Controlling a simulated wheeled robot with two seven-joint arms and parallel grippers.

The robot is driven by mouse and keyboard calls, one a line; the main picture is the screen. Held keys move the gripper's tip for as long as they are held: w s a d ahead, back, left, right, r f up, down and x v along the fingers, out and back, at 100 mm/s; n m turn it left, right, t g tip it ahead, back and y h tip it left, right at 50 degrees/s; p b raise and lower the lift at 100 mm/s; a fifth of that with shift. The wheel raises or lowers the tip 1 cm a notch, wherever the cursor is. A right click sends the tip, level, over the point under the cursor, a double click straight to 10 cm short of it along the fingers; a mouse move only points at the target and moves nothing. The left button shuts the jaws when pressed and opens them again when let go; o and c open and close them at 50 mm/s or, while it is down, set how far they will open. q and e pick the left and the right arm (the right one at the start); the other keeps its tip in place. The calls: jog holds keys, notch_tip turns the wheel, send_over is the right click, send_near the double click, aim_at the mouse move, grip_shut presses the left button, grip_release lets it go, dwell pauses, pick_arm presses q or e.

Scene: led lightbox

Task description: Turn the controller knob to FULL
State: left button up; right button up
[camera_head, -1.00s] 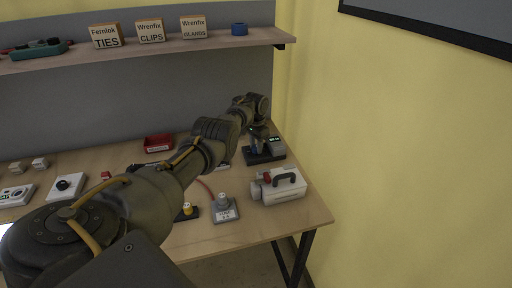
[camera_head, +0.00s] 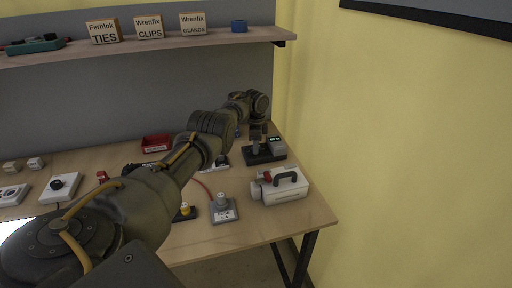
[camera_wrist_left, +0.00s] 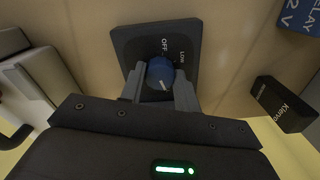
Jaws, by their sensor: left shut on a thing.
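The controller (camera_wrist_left: 190,40) is a dark box with a blue knob (camera_wrist_left: 160,73) and white OFF and LOW labels in the left wrist view. No FULL label is visible there. A pale mark shows on the knob near its lower edge. My left gripper (camera_wrist_left: 160,88) is shut on the knob, with one finger on each side. In the head view, my left gripper (camera_head: 256,146) points down over the dark controller base (camera_head: 264,159) at the table's back right, hiding most of the knob. My right gripper is not in view.
A white case-like device (camera_head: 286,192) with a dark handle stands in front of the controller. A grey block (camera_head: 224,212) and a red tray (camera_head: 156,144) are also on the table. A black box (camera_wrist_left: 284,103) lies right of the controller in the left wrist view.

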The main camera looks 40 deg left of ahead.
pick_arm(q)
jog(key=shift+s+f, duration=0.1)
jog(key=shift+f, duration=0.05)
dwell(0.4)
jog(key=o, duration=1)
jog(key=shift+r, duration=0.2)
notch_tip(320, 180, up, 11)
jog(key=shift+f+b, duration=0.2)
jog(key=shift+b, duration=0.25)
